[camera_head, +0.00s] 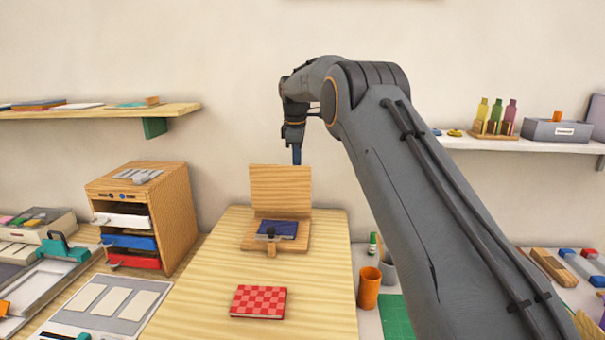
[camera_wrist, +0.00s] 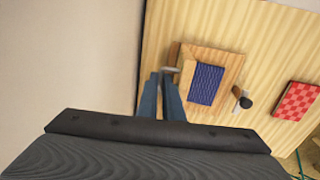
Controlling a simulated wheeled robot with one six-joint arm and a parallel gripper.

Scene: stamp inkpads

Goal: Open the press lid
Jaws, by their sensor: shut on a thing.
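The wooden press lid (camera_head: 280,187) stands upright at the back of its wooden press base (camera_head: 252,242). A dark blue patterned block or book (camera_head: 277,229) lies on the base; it also shows in the wrist view (camera_wrist: 206,84). My gripper (camera_head: 297,159) is at the lid's top right edge, pointing down. In the wrist view its blue fingers (camera_wrist: 168,75) are close together at a small light grey piece by the lid's edge. The exact grip is partly hidden.
A red checkered book (camera_head: 258,302) lies in front of the press on the wooden table. A wooden drawer unit (camera_head: 178,196) stands at left. An orange cup (camera_head: 369,288) is right of the table board. Shelves hang on the wall at both sides.

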